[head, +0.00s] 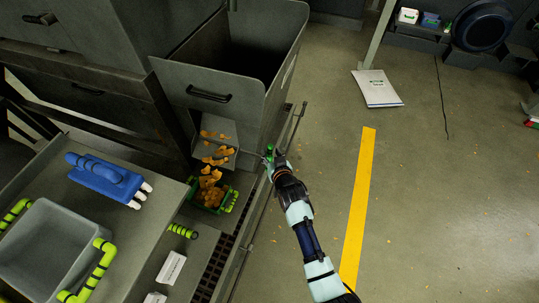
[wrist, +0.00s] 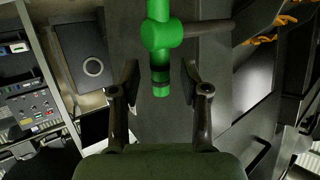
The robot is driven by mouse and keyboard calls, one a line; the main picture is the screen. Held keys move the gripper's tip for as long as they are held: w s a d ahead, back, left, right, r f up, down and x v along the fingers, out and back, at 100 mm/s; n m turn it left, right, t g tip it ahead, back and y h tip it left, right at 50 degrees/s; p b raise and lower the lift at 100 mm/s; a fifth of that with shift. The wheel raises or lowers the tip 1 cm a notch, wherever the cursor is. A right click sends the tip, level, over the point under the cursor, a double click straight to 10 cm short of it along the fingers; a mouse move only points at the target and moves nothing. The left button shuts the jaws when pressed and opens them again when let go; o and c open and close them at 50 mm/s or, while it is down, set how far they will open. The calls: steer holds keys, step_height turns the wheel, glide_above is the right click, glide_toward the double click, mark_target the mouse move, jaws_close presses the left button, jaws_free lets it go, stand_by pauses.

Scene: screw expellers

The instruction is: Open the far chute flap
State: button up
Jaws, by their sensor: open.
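My gripper (head: 269,160) is at the right side of the grey chute housing in the head view. In the wrist view its two fingers stand apart, with the dark-banded end of a green handle (wrist: 161,35) between or just beyond them. I see no clear contact. A grey rod joins the handle from the right. In the head view the green handle (head: 268,149) is small and partly hidden by the gripper. A grey panel with a black handle (head: 209,95) fronts the open-topped housing. Which part is the far chute flap I cannot tell for sure.
Orange pieces lie on a small chute (head: 226,130) and in a green bin (head: 207,196) below it. A metal rail runs beside the housing. Floor at right is mostly clear.

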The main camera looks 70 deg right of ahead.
steer(key=shift+b+x, duration=0.35)
steer(key=shift+x, duration=0.8)
jaws_close()
